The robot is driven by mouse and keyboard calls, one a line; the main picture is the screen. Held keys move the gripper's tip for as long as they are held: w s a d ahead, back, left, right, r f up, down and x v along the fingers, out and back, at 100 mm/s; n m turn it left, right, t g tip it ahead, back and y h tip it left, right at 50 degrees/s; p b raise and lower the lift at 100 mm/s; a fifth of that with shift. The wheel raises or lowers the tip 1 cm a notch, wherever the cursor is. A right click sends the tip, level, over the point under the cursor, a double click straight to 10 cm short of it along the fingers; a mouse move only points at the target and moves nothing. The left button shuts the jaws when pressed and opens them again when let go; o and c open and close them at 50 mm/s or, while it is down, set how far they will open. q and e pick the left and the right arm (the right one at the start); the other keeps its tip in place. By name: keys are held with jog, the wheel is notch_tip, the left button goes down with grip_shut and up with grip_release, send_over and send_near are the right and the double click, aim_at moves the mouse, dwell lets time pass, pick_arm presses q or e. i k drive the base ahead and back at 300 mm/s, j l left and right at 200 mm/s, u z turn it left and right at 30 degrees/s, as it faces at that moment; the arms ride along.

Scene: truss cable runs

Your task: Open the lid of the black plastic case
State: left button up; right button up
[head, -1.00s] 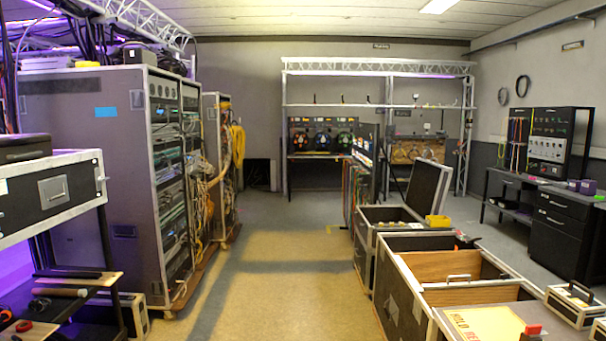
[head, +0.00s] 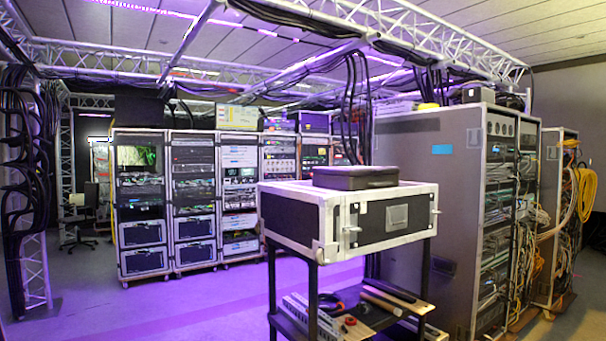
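A black plastic case (head: 355,178) lies flat with its lid shut. It rests on top of a grey and white-edged rack case (head: 375,221) on a dark stand, a little right of the middle of the head view. The case is some distance from me, and its latches are too small to make out. Neither of my grippers is in view.
The stand's lower shelf (head: 345,325) holds tools and small items. A tall grey rack cabinet (head: 425,190) stands close behind it on the right. Equipment racks (head: 140,205) line the back left. The purple-lit floor (head: 190,300) at left is clear.

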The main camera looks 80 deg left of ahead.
aim_at(350, 172)
jog(key=u, duration=2.2)
jog(key=i+l, duration=0.3)
jog(key=i, duration=0.15)
jog(key=i+l, duration=0.3)
jog(key=i, duration=0.15)
jog(key=i+l, duration=0.35)
jog(key=i, duration=0.1)
